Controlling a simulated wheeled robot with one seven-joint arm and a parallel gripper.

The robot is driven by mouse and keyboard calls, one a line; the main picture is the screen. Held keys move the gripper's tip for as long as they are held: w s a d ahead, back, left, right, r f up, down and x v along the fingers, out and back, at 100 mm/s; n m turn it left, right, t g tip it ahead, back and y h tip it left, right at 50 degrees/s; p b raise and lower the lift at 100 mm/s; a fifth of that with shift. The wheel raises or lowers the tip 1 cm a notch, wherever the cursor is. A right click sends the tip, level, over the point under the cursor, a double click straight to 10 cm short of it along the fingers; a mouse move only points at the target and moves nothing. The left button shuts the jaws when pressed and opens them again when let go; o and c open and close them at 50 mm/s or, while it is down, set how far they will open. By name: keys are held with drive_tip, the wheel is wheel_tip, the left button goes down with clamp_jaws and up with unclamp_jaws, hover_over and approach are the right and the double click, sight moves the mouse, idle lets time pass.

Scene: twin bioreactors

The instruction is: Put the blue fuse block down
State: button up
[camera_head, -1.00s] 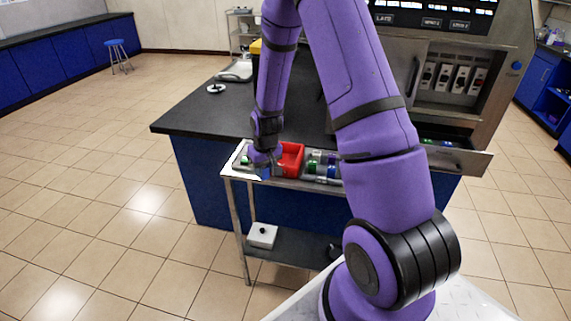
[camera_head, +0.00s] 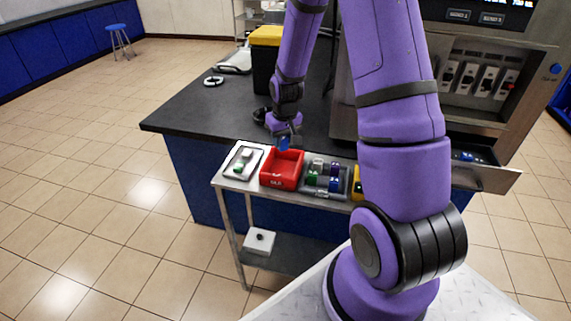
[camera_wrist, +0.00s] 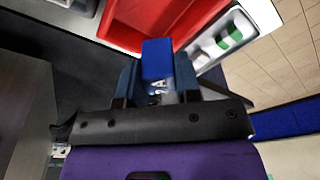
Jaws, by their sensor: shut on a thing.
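My gripper (camera_head: 284,138) is shut on the blue fuse block (camera_head: 284,143) and holds it in the air at the back edge of the red bin (camera_head: 283,168). In the wrist view the blue fuse block (camera_wrist: 157,60) sits between the fingers, with a light mark on its face. The red bin (camera_wrist: 160,20) lies just beyond it in that view.
A light tray (camera_head: 243,161) with a green and white block stands left of the bin. A grey tray (camera_head: 325,180) with several coloured blocks stands right of it. The dark counter (camera_head: 190,115) lies behind the cart, with a black and yellow container (camera_head: 264,60) on it.

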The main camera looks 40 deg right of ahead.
wheel_tip(320, 180, down, 10)
drive_tip(key=shift+r, duration=0.1)
idle(0.4)
drive_tip(key=o, duration=0.9)
drive_tip(key=r, duration=0.4)
drive_tip(key=s+r, duration=0.1)
drive_tip(key=r, duration=0.7)
drive_tip(key=shift+s, duration=0.35)
drive_tip(key=s+a+r+t, duration=0.1)
drive_tip(key=s+a+r, duration=0.3)
drive_tip(key=r, duration=0.5)
drive_tip(key=s+a+r+t, duration=0.1)
drive_tip(key=s+a+r, duration=0.2)
drive_tip(key=r, duration=0.7)
drive_tip(key=shift+n+t, duration=0.7)
drive_tip(key=s+a+r, duration=0.2)
drive_tip(key=s+r, duration=0.1)
drive_tip(key=s, duration=0.3)
drive_tip(key=s+a+r, duration=0.2)
drive_tip(key=s+r, duration=0.2)
drive_tip(key=s, duration=0.2)
drive_tip(key=s+a+r, duration=0.2)
drive_tip(key=s+r, duration=0.1)
drive_tip(key=s, duration=0.2)
drive_tip(key=shift+s+r, duration=0.3)
drive_tip(key=shift+s, duration=0.1)
